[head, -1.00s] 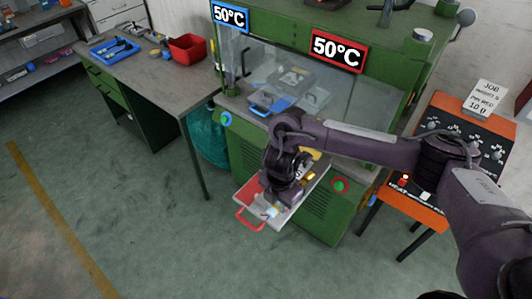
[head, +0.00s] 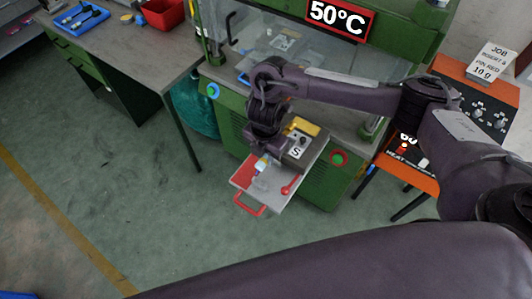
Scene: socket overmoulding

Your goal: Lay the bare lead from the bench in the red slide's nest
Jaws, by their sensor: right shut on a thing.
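The red slide (head: 243,178), a pale tray with a red handle (head: 250,207), sticks out from the front of the green press. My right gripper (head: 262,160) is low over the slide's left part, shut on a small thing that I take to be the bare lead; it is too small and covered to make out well. Pale, blue and yellow bits show at the fingertips. Whether the held thing touches the slide, I cannot tell. The nest itself is not clear. A small red piece (head: 291,186) lies on the slide's right part. My left gripper is out of view.
A yellow block (head: 304,126) and a plate marked S (head: 296,151) are at the slide's back. The orange heat unit (head: 480,85) stands at right. The grey bench (head: 120,50) at left holds a blue tray (head: 82,18) and red bin (head: 162,12). Floor at left is clear.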

